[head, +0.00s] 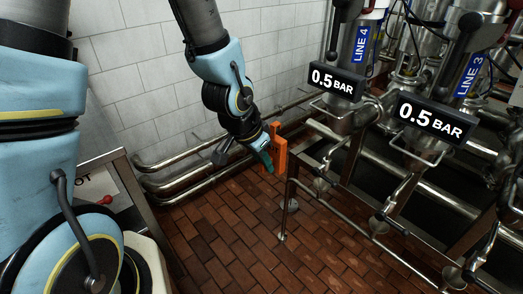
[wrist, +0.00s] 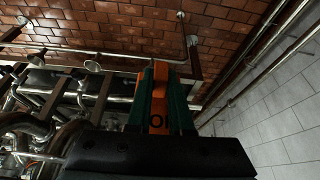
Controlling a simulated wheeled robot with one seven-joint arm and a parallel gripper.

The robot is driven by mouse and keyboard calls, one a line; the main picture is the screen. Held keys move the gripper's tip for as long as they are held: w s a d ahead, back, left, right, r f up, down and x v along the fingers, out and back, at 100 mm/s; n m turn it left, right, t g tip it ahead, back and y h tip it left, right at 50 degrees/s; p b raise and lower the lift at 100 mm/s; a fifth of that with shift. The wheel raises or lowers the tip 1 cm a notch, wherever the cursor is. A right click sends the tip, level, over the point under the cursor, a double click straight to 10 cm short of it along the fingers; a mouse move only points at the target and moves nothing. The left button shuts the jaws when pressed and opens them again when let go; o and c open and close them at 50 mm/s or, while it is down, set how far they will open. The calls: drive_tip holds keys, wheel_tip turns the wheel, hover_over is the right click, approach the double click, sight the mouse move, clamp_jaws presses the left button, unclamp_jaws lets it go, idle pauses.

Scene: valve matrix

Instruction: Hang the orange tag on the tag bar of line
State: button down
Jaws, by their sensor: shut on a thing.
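My gripper (head: 267,161), with dark green fingers, is shut on the orange tag (head: 280,149) in the head view. The tag is held upright above the brick floor, left of the line 4 pipework. In the wrist view the orange tag (wrist: 160,88) sits between the fingers of my gripper (wrist: 161,105), with part of dark lettering showing. A thin wire bar (head: 333,113) hangs below the line 4 display, to the right of the tag and apart from it. A similar wire bar (head: 413,158) hangs below the line 3 display.
Black 0.5 BAR displays stand at line 4 (head: 336,82) and line 3 (head: 432,119). Steel pipes (head: 185,172) run along the white tiled wall (head: 150,70). A thin steel post (head: 285,210) stands right of the tag. Open brick floor (head: 225,235) lies below.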

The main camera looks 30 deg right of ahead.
drive_tip(key=w+d+f+b, duration=0.1)
drive_tip(key=w+d, duration=0.2)
drive_tip(key=d, duration=1.3)
drive_tip(key=shift+d+f+b, duration=0.15)
drive_tip(key=shift+d+b, duration=0.05)
drive_tip(key=shift+b, duration=0.2)
idle(0.7)
drive_tip(key=c, duration=0.7)
unclamp_jaws()
drive_tip(key=shift+c, duration=0.2)
